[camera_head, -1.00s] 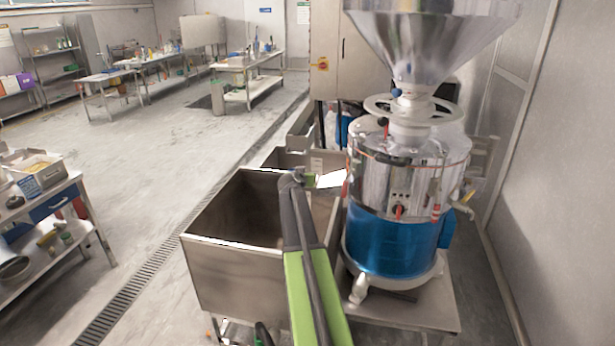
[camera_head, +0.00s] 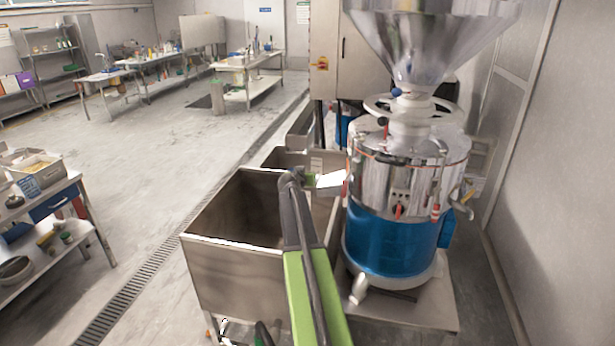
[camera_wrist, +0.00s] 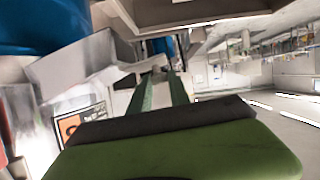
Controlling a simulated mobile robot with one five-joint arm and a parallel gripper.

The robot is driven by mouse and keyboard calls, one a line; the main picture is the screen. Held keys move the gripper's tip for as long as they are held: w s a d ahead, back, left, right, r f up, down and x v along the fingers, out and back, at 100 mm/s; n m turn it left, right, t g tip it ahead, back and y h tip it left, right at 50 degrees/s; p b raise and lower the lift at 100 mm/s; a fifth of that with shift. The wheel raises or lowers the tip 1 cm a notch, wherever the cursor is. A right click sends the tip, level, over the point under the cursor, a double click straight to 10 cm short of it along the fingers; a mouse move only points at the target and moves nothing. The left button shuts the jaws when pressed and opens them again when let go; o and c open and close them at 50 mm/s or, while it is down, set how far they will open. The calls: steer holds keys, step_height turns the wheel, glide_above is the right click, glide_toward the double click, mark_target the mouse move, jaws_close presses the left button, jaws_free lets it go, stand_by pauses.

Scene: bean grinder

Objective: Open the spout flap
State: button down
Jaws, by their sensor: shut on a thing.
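The grinder (camera_head: 395,235) is a silver and blue drum with a steel funnel on top. Its spout (camera_head: 331,182) sticks out to the left as a pale, brightly lit metal piece. It also shows in the wrist view (camera_wrist: 75,68). My gripper (camera_head: 309,180) is at the outer end of the spout. In the wrist view my gripper (camera_wrist: 160,80) has its green fingers closed around a small grey piece at the spout's end, which looks like the flap's handle (camera_wrist: 157,73). The flap's exact angle cannot be told.
An open steel bin (camera_head: 235,265) stands below and left of the spout, under my arm. A second steel container (camera_head: 290,160) is behind it. A wall (camera_head: 560,180) is close on the right. The floor (camera_head: 165,170) to the left is mostly clear, with a table (camera_head: 75,190) at the far left.

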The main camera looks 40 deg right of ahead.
steer(key=c, duration=1.2)
jaws_free()
steer(key=shift+c, duration=0.2)
steer(key=p+v, duration=0.6)
steer(key=v, duration=1.1)
steer(key=shift+a+p, duration=0.15)
steer(key=shift+p, duration=0.15)
steer(key=shift+s+r, duration=0.1)
steer(key=shift+r, duration=0.05)
